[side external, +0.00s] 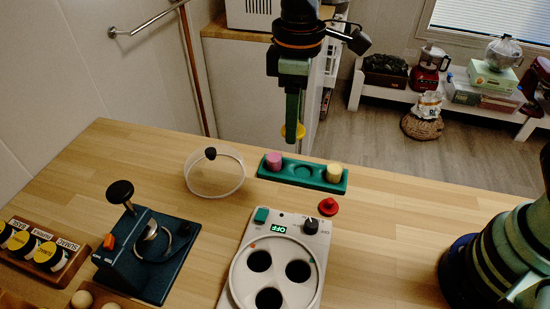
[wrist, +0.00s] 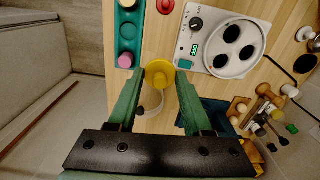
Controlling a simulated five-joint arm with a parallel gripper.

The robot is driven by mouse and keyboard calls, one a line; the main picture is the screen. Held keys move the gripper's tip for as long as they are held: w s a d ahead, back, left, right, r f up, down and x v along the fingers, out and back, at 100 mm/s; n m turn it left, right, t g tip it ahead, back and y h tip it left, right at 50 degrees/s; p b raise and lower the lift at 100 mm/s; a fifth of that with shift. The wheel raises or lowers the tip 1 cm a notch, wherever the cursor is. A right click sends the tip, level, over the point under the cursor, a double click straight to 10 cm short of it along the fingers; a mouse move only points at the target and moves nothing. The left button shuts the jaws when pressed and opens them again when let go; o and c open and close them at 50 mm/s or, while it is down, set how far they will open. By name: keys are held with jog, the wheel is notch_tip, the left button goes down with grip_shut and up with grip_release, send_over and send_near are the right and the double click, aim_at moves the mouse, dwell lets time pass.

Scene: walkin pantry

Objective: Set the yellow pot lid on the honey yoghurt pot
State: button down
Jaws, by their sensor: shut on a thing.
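My gripper (side external: 292,122) hangs above the back edge of the worktop, shut on the yellow pot lid (side external: 299,131). In the wrist view the lid (wrist: 160,74) sits between my two fingertips. A pale yellow pot (side external: 334,173), which looks like the honey yoghurt pot, stands in the right end of a green tray (side external: 303,182). In the wrist view this pot (wrist: 127,3) is cut off by the top edge. A pink pot (side external: 273,160) stands in the tray's left end, and the middle socket is empty. The held lid is apart from both pots.
A red lid (side external: 328,207) lies just in front of the tray. A clear round cover with a black knob (side external: 215,174) stands left of the tray. A white appliance with several round holes (side external: 277,265) is in front. A dark blue device (side external: 146,250) stands at the left.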

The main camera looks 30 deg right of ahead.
jog(key=d+f, duration=0.6)
jog(key=d, duration=0.5)
jog(key=shift+s+d+f, duration=0.1)
jog(key=shift+d+f, duration=0.1)
jog(key=shift+f, duration=1.55)
jog(key=shift+d+f, duration=0.15)
jog(key=shift+f, duration=1.6)
jog(key=shift+f, duration=0.45)
grip_release()
jog(key=shift+r, duration=0.15)
notch_tip(320, 180, up, 7)
dwell(0.4)
